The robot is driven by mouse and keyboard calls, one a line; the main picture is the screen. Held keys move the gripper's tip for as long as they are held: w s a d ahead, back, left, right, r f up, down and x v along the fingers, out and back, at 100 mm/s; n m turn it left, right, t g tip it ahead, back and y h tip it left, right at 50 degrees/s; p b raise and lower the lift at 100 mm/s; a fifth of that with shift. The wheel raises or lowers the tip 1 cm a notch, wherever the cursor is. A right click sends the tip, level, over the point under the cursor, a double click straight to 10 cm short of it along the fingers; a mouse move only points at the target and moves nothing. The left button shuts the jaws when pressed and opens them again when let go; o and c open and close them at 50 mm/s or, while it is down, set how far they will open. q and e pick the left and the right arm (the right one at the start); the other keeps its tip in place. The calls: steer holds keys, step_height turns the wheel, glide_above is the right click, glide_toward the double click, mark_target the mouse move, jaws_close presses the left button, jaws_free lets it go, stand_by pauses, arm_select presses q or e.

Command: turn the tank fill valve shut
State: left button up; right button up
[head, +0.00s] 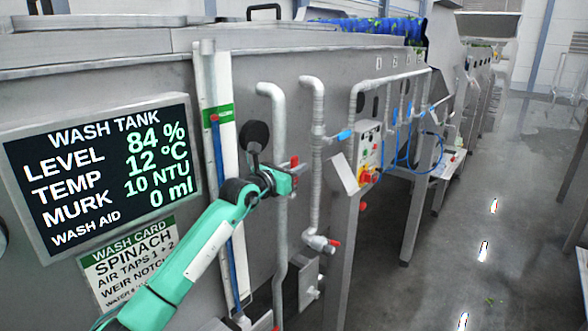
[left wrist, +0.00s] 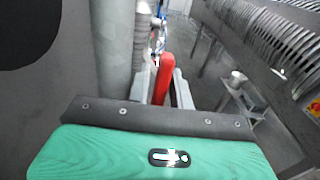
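A red valve handle (head: 294,162) shows at the grey vertical pipe (head: 279,225) on the tank front, in the middle of the head view. My left gripper (head: 292,172) is at this handle. In the left wrist view the red handle (left wrist: 164,72) stands between the two fingers of my left gripper (left wrist: 163,80), with narrow gaps beside it. The fingers look open around it; whether one touches it I cannot tell. The handle's pivot is hidden. The wash tank screen (head: 105,165) reads level 84 %. My right gripper is not in view.
A second red-handled valve (head: 322,243) sits lower on the neighbouring pipe (head: 316,150). A control box (head: 368,150) with buttons and blue hoses (head: 400,155) are to the right. A wash card (head: 130,262) hangs below the screen. The wet floor (head: 490,200) at right is open.

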arm_select(q)
steer(key=shift+c, duration=0.2)
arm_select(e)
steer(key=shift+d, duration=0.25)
arm_select(q)
steer(key=c, duration=0.4)
jaws_close()
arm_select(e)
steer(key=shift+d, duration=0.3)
arm_select(q)
steer(key=shift+d, duration=0.1)
steer(key=shift+w+d+g+y+b, duration=0.4)
steer(key=shift+w+g+y, duration=0.2)
steer(key=shift+g, duration=0.2)
steer(key=shift+w+d+g, duration=0.15)
steer(key=shift+w+g, duration=0.05)
steer(key=shift+g, duration=0.2)
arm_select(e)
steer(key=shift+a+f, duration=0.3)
